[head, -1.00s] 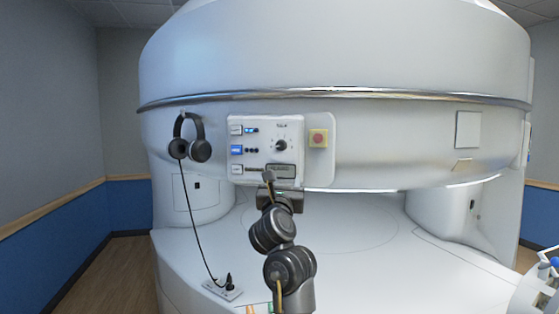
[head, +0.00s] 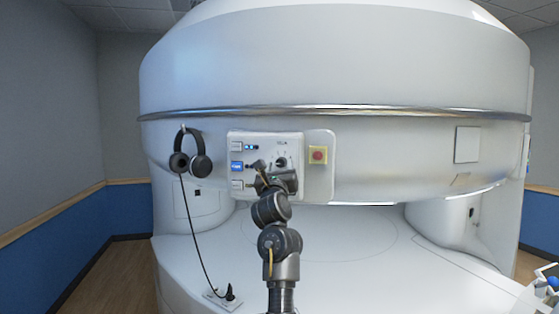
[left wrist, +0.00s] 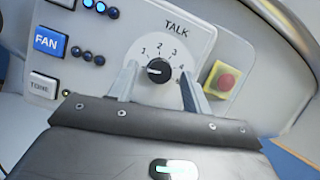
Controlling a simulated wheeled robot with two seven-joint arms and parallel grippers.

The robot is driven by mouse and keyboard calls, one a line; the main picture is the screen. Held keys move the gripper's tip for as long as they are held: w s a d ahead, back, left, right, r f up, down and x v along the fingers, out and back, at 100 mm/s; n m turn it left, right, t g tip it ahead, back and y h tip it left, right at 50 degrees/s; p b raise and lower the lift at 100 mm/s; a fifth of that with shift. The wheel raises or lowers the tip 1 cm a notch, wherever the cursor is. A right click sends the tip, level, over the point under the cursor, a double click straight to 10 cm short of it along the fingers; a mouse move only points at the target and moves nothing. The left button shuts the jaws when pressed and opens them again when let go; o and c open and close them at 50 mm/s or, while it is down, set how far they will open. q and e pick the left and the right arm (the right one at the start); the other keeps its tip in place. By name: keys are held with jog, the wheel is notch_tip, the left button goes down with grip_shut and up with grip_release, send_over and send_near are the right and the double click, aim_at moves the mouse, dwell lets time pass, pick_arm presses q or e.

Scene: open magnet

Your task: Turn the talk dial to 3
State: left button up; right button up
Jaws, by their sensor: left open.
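The talk dial (head: 282,160) is a black round knob on the white control panel (head: 265,139). In the left wrist view the dial (left wrist: 159,70) sits under the word TALK, with numbers 1 to 4 around it. Its white mark points left, just below the 1. My left gripper (head: 275,174) is in front of the panel and partly covers the dial's lower side in the head view. In the left wrist view the gripper (left wrist: 158,76) is open, with one finger on each side of the dial. I cannot tell whether the fingers touch it. My right gripper is not in view.
A red stop button (head: 318,155) on a yellow base is right of the dial. A FAN button (left wrist: 51,42) and a TONE button (left wrist: 43,85) are left of it. Headphones (head: 200,165) hang at the left, their cable running down to the white bed surface.

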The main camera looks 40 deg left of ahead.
pick_arm(q)
jog(key=shift+w+a+r, duration=0.15)
jog(key=shift+w+a, duration=0.1)
jog(key=shift+w, duration=0.1)
